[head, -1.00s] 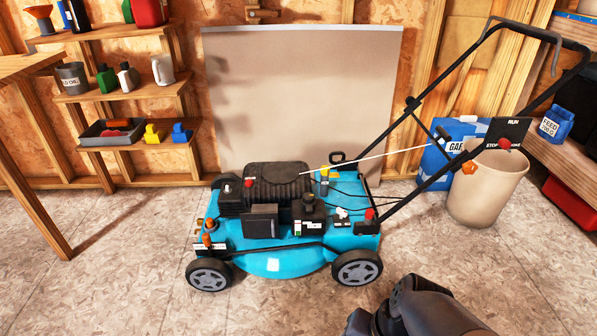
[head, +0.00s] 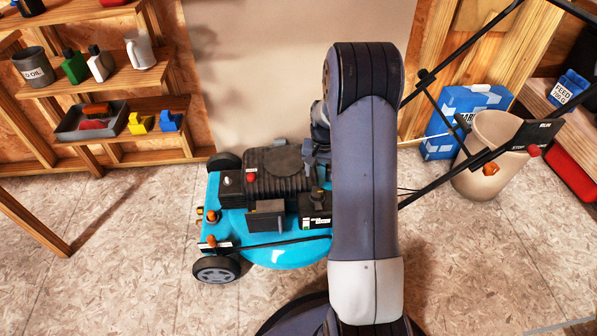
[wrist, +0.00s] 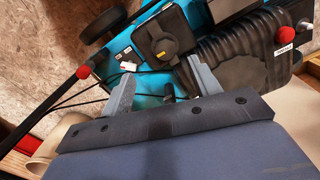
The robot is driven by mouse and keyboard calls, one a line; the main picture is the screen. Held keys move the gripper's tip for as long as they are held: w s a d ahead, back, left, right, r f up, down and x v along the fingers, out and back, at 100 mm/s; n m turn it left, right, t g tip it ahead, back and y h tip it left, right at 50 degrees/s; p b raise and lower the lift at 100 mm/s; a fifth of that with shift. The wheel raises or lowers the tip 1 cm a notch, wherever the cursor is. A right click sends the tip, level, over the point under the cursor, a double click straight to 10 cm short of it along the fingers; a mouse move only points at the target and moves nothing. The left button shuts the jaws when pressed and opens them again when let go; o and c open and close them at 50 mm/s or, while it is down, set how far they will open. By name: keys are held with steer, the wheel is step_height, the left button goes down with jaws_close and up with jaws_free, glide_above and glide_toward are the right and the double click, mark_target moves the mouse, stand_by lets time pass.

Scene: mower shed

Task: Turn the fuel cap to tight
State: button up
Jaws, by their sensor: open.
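The mower (head: 272,248) is turquoise with a black engine on top. The fuel cap (wrist: 158,46) is a dark round knob on the black tank (wrist: 142,32), ahead of my gripper in the wrist view. In the head view the tank (head: 312,208) shows only partly beside my arm, and the cap is largely hidden. My gripper (wrist: 165,86) is open and empty, its two fingers apart. The fingertips point toward the tank area, and the cap lies beyond them, between their lines. I see no contact with the cap.
The ribbed engine cover (wrist: 240,62) with a red knob (wrist: 284,34) sits right of the cap in the wrist view. Thin black cables and another red knob (wrist: 83,72) lie left. The black handlebar (head: 450,172) slants up right past a beige bin (head: 488,150). Floor left of the mower is clear.

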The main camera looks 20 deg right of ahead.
mark_target(317, 192)
steer(key=f+b, duration=0.1)
steer(key=f, duration=0.2)
steer(key=w+f+b, duration=0.1)
steer(key=f, duration=0.3)
steer(key=f+b, duration=0.1)
steer(key=f, duration=0.3)
steer(key=shift+w+d+f+b, duration=0.1)
steer(key=shift+w+f+b, duration=0.1)
steer(key=shift+w+b, duration=0.15)
steer(key=shift+c, duration=0.5)
steer(key=c, duration=0.9)
